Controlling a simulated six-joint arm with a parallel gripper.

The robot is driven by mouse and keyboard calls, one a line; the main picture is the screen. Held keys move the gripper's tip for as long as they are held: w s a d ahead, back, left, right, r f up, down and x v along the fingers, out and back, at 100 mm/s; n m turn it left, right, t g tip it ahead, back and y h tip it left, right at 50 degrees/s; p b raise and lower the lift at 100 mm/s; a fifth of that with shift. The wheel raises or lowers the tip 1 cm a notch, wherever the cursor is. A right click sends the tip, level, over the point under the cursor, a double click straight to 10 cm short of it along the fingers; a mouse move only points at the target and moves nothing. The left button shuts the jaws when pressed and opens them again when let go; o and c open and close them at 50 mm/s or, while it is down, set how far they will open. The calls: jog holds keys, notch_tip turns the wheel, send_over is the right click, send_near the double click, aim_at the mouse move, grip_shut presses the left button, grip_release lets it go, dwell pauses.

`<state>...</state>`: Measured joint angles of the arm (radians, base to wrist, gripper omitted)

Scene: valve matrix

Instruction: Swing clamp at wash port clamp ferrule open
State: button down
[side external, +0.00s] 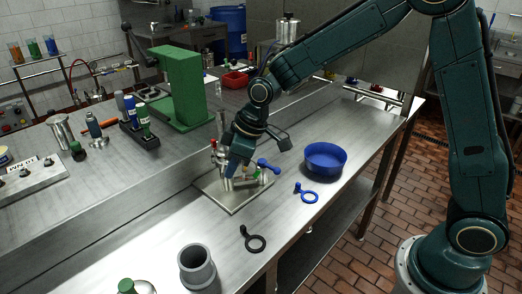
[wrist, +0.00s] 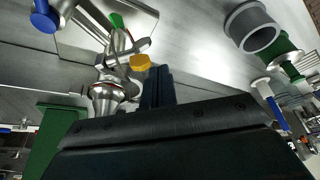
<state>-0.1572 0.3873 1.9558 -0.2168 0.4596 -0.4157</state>
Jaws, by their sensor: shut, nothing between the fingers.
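The valve matrix stands on a square steel plate (side external: 230,201) on the bench, mostly hidden behind my gripper in the side view. In the wrist view its steel fittings (wrist: 110,92) show, with a clamp-like metal piece (wrist: 130,48), a yellow knob (wrist: 140,62) and a green part (wrist: 117,20). I cannot tell surely which part is the wash port clamp, or whether it is open. My gripper (side external: 230,172) points down among the fittings. In the wrist view its fingers (wrist: 157,76) are together and empty, close beside the yellow knob; contact is unclear.
A blue-ended part (side external: 268,165) sticks out right of the matrix. A blue bowl (side external: 325,158), blue ring (side external: 307,194), black ring (side external: 254,241) and grey cylinder (side external: 196,264) lie around it. A green stand (side external: 180,90) rises behind. The front bench between these is clear.

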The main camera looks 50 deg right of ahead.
jog(key=w+a+m+h, duration=0.4)
jog(key=a+m, duration=0.2)
jog(key=m, duration=0.5)
jog(key=shift+a+t, duration=0.25)
jog(key=shift+t, duration=0.15)
jog(key=shift+w, duration=0.15)
jog(key=shift+r, duration=0.1)
jog(key=v, duration=1)
dwell(0.3)
